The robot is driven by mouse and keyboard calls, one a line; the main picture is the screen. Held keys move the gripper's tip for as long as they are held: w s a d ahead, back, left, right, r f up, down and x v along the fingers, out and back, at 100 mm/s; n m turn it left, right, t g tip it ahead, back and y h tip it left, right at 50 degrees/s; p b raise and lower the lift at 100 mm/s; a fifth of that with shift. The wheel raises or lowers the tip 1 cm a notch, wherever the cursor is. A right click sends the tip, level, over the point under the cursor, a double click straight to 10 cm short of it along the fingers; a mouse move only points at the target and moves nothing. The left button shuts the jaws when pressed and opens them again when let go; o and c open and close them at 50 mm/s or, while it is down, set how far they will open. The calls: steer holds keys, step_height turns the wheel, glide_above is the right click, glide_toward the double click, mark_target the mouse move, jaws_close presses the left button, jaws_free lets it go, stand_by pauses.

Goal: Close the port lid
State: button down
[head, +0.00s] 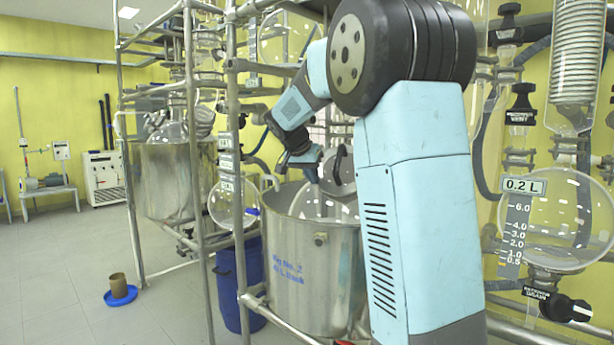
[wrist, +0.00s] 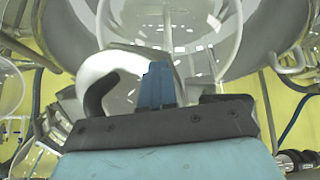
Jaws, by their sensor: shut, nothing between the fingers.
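My gripper (head: 314,180) is shut and empty, pointing down over the glass vessel (head: 312,206) in the steel pot. In the wrist view its blue fingers (wrist: 157,85) are together in front of the glass. A pale round piece, apparently the port lid (head: 343,178), stands tilted up just right of my gripper, with a dark curved handle (head: 339,158). A black hook, apparently the same handle (wrist: 96,95), shows left of the fingers in the wrist view. I cannot tell whether the fingers touch the lid. The port opening is not clearly visible.
The steel pot (head: 312,262) stands inside a pipe frame (head: 236,200) close to my arm. A blue barrel (head: 230,290) is beside it. A glass flask (head: 550,225) with valves is at right. The floor (head: 75,265) at left is mostly clear.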

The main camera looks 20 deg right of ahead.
steer(key=shift+d+f, duration=0.15)
steer(key=shift+f, duration=0.05)
steer(key=s+v, duration=0.1)
steer(key=v, duration=1.3)
steer(key=shift+f, duration=0.15)
steer(key=s+a+f+n+y, duration=0.1)
steer(key=s+f+n+y, duration=0.1)
steer(key=s+f, duration=0.4)
steer(key=s+a+f+n+t+y, duration=0.1)
steer(key=s+f+n, duration=0.3)
steer(key=s, duration=1.1)
steer(key=s+a+f+n+y, duration=0.2)
steer(key=s+f+n+y, duration=0.1)
steer(key=s+f, duration=0.6)
steer(key=s+n, duration=0.1)
steer(key=s, duration=0.1)
steer(key=shift+s+a+f, duration=0.3)
steer(key=shift+s+a, duration=0.05)
steer(key=shift+a, duration=0.05)
steer(key=c, duration=1.8)
jaws_free()
